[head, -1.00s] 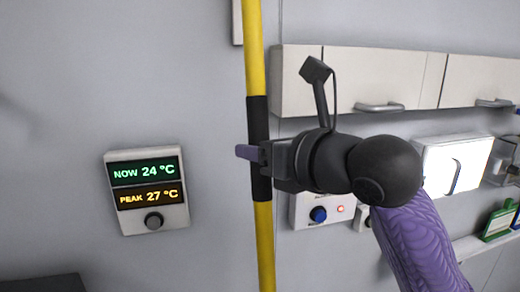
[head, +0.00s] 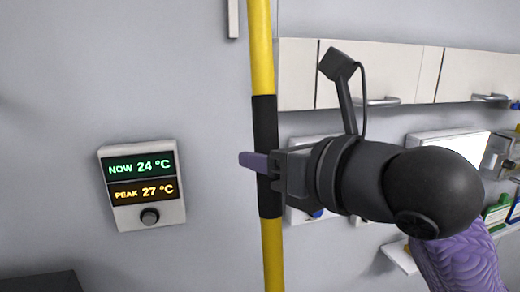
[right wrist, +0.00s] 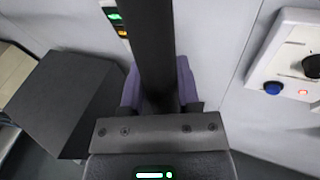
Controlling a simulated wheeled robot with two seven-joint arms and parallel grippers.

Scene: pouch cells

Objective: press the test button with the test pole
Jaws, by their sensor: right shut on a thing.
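The test pole (head: 261,60) is yellow with a black grip section (head: 264,125) and stands nearly upright in the head view, its ends outside the picture. My right gripper (head: 267,165) is shut around the black section. In the right wrist view the black section (right wrist: 147,40) runs between the purple fingers. A white wall box (right wrist: 262,65) there carries a blue button (right wrist: 272,88), a black knob and a small red light. The pole and gripper are apart from it. In the head view my gripper mostly hides this box. Its lettering is unreadable. My left gripper is out of view.
A wall display (head: 143,187) at left reads NOW 24 °C and PEAK 27 °C, with a dark knob below. White cabinets (head: 380,75) hang behind my arm. A dark box (right wrist: 65,95) stands left in the right wrist view. The wall between display and pole is clear.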

